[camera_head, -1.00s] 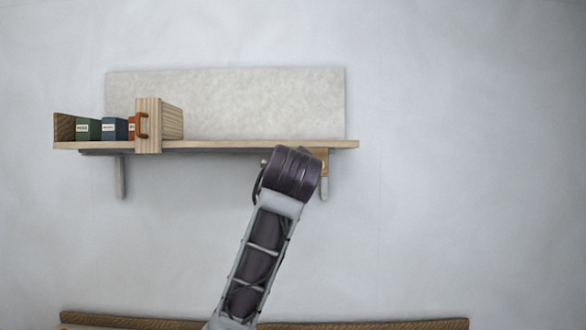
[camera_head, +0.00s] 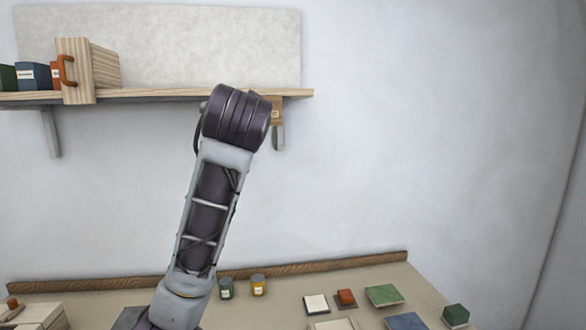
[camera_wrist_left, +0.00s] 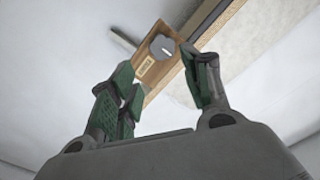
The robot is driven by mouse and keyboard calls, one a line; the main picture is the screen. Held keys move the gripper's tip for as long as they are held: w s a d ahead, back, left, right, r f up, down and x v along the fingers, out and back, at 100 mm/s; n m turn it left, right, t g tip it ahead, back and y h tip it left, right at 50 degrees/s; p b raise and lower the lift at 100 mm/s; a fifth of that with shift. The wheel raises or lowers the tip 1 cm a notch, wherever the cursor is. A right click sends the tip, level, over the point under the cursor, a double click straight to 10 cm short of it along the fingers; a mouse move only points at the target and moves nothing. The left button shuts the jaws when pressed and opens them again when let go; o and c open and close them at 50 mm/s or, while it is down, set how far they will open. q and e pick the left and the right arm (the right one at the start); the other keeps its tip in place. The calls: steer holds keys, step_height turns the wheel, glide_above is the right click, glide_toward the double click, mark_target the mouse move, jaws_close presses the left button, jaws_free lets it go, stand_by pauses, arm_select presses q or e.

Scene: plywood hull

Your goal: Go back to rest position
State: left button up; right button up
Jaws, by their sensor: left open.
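My left gripper (camera_wrist_left: 158,75) shows in the left wrist view with its green-padded fingers spread wide and nothing held between them. A wooden piece (camera_wrist_left: 166,70) with a small label and a round grey part lies beyond the fingertips, by the shelf underside. In the head view my left arm rises from the bottom, its dark joint in front of the right part of the shelf (camera_head: 160,97). That arm hides my left gripper there. A bit of the wooden piece (camera_head: 275,110) shows beside the joint, under the shelf's right end. My right gripper is in neither view.
Below is a bench (camera_head: 285,305) with two jars (camera_head: 242,287), several coloured blocks (camera_head: 382,295) and a wooden box (camera_head: 38,317). Free wall lies right of the shelf.

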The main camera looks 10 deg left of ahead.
arm_select(q)
step_height(320, 180, down, 39)
steer(key=a+g+h, duration=0.2)
steer(key=g+h, duration=0.1)
steer(key=g, duration=0.3)
steer(key=s+a+f+g+h, duration=0.1)
steer(key=s+f+g, duration=0.1)
steer(key=s+f, duration=0.55)
steer(key=s+a+f+g, duration=0.15)
steer(key=s+f, duration=0.25)
steer(key=f, duration=0.6)
steer(key=s+f+n+g+h, duration=0.1)
steer(key=s+f+g, duration=0.1)
steer(key=s+f, duration=0.55)
steer(key=s+f+n+g, duration=0.15)
steer(key=s+f, duration=0.25)
steer(key=s, duration=0.6)
steer(key=s+f+g, duration=0.2)
steer(key=s+f, duration=0.1)
steer(key=f, duration=3.1)
steer(key=s+a+f, duration=0.2)
steer(key=s+f, duration=0.7)
steer(key=s, duration=0.2)
steer(key=s+a+f+m+g, duration=0.1)
steer(key=s+a+f, duration=0.1)
steer(key=s+f, duration=0.8)
steer(key=shift+s+a, duration=0.15)
steer(key=shift+s, duration=0.4)
